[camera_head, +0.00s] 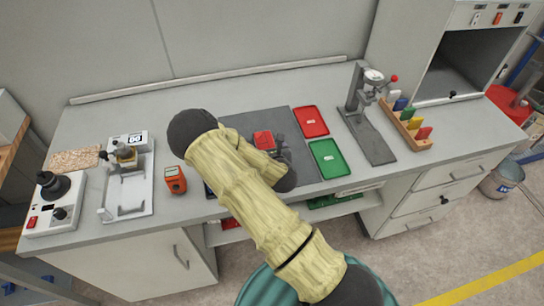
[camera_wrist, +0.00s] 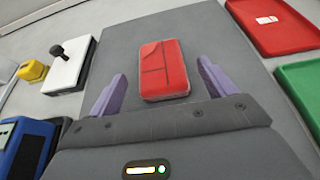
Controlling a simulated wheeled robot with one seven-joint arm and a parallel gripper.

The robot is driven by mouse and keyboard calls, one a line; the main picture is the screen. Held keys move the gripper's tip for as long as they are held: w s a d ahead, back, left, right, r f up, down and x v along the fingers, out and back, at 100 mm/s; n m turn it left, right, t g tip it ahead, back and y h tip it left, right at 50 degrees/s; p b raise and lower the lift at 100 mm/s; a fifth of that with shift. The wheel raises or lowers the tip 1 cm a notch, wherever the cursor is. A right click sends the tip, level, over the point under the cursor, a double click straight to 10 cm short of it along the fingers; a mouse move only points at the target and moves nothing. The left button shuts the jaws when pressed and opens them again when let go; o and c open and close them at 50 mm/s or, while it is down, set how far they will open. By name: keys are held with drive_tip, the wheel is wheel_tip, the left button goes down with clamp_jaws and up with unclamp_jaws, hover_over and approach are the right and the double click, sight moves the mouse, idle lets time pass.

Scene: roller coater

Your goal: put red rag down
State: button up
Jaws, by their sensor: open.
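The red rag (camera_wrist: 164,70) is a folded red block lying flat on the dark grey mat (camera_wrist: 229,47). In the head view the rag (camera_head: 264,139) shows just beyond the end of my arm. My gripper (camera_wrist: 160,84) is open, its two purple fingers spread on either side of the rag's near end. I see gaps between the rag and both fingers. In the head view my arm hides much of the mat, and my gripper (camera_head: 281,148) is partly hidden too.
A red tray (camera_head: 311,121) and a green tray (camera_head: 328,158) lie right of the rag. A grey stand (camera_head: 367,130) and a rack of coloured cards (camera_head: 408,124) are farther right. An orange meter (camera_head: 175,179) and a coater (camera_head: 127,188) stand left. The mat around the rag is clear.

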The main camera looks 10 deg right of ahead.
drive_tip(key=b+v, duration=0.1)
drive_tip(key=v, duration=0.5)
drive_tip(key=shift+s+r, duration=0.15)
drive_tip(key=shift+s, duration=0.15)
